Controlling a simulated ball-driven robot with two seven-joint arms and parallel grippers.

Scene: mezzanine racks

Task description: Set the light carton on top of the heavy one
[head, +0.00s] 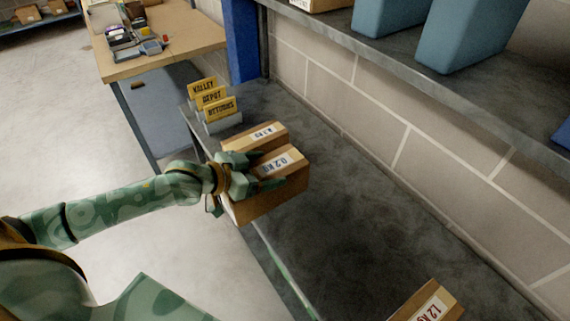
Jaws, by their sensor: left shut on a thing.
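My left gripper (262,172) is shut on a brown carton (275,200) with a white label that reads 0.2 kg. Its fingers lie over the top of this carton, near the front edge of the dark shelf. Another carton (277,135) stands right behind it; its label is small and hard to read, perhaps 2.1 kg. I cannot tell whether the held carton touches the shelf or the carton behind. A third carton (440,305), labelled with what looks like 1.2 kg in red, is cut off at the bottom right. My right gripper is not in view.
The grey shelf (340,220) is clear between the held carton and the bottom-right one. Yellow signs (215,100) reading Valley, Depot and Returns stand at its far end. A wooden table (180,40) is behind. Blue bins (460,35) sit on the upper shelf (400,70).

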